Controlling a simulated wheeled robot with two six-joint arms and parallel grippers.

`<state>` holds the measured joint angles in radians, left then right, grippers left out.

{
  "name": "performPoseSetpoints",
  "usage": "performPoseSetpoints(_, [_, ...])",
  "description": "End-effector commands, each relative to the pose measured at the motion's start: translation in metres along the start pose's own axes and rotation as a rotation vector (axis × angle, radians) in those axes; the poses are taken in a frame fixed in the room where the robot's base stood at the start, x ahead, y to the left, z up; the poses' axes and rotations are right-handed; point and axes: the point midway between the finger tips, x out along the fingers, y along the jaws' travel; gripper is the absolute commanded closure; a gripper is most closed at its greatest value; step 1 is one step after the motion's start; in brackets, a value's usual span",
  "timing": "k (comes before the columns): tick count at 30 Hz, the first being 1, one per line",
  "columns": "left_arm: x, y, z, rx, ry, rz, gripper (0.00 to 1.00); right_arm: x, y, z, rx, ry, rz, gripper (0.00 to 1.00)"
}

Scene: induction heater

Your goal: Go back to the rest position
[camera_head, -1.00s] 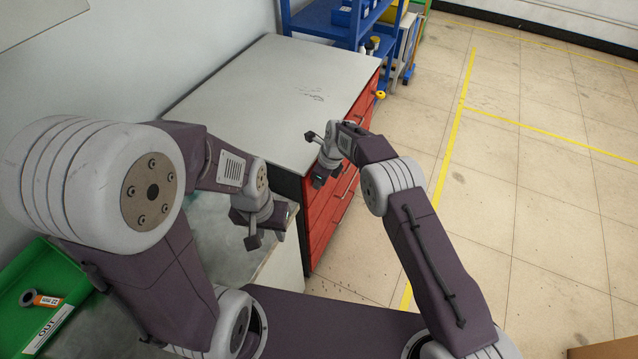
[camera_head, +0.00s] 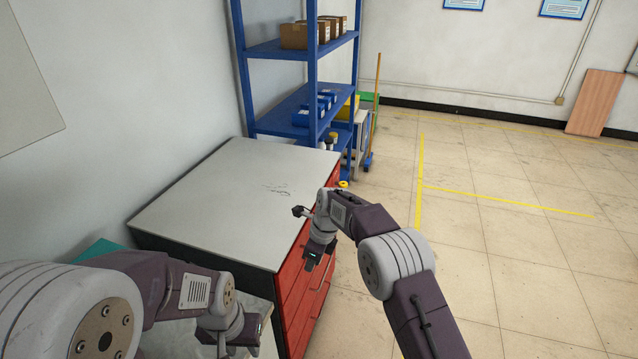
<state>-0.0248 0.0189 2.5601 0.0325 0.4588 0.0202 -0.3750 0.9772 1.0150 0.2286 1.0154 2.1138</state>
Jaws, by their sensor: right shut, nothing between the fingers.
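My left gripper (camera_head: 245,334) hangs at the bottom of the head view, left of centre, beside the near end of the red cabinet. Its fingers are small and partly hidden, so I cannot tell whether it is open or shut. My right gripper (camera_head: 313,258) points down in front of the cabinet's red drawers (camera_head: 305,285), right of the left gripper. It is shut and empty. Both arms are bent at the elbow and raised.
The grey cabinet top (camera_head: 225,195) is bare. A blue shelf rack (camera_head: 243,60) with brown boxes (camera_head: 300,36) and blue bins stands behind it. The tiled floor (camera_head: 500,250) with yellow lines is open on the right. A brown board (camera_head: 595,103) leans on the far wall.

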Motion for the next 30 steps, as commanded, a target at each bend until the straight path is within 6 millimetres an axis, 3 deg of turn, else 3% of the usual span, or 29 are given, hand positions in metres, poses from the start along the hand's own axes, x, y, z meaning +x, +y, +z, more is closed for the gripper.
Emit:
performPoseSetpoints(2, [0.0,0.0,0.0,0.0,0.0,0.0,0.64,-0.005,-0.006,-0.004,0.013,-0.005,-0.01,1.0])
performPoseSetpoints(4, [0.0,0.0,0.0,0.0,0.0,0.0,0.64,-0.025,-0.018,-0.004,0.025,-0.026,-0.042,1.0])
performPoseSetpoints(7, [0.0,0.0,0.0,0.0,0.0,0.0,0.64,-0.071,-0.035,-0.013,0.06,-0.057,-0.1,1.0])
performPoseSetpoints(10, [0.0,0.0,0.0,0.0,0.0,0.0,0.64,-0.11,-0.03,-0.05,0.113,-0.043,-0.123,1.0])
performPoseSetpoints(15, [0.0,0.0,0.0,0.0,0.0,0.0,0.64,-0.144,0.005,-0.121,-0.026,0.025,-0.15,1.0])
performPoseSetpoints(17, [0.0,0.0,0.0,0.0,0.0,0.0,0.64,-0.148,0.025,-0.15,-0.146,0.062,-0.149,1.0])
performPoseSetpoints(20, [0.0,0.0,0.0,0.0,0.0,0.0,0.64,-0.144,0.074,-0.2,-0.447,0.134,-0.12,1.0])
performPoseSetpoints(24, [0.0,0.0,0.0,0.0,0.0,0.0,0.64,-0.116,0.153,-0.256,-1.029,0.208,-0.003,1.0])
performPoseSetpoints(27, [0.0,0.0,0.0,0.0,0.0,0.0,0.64,-0.096,0.187,-0.275,-1.398,0.209,0.092,1.0])
performPoseSetpoints(30, [0.0,0.0,0.0,0.0,0.0,0.0,0.64,-0.093,0.186,-0.277,-1.657,0.223,0.104,1.0])
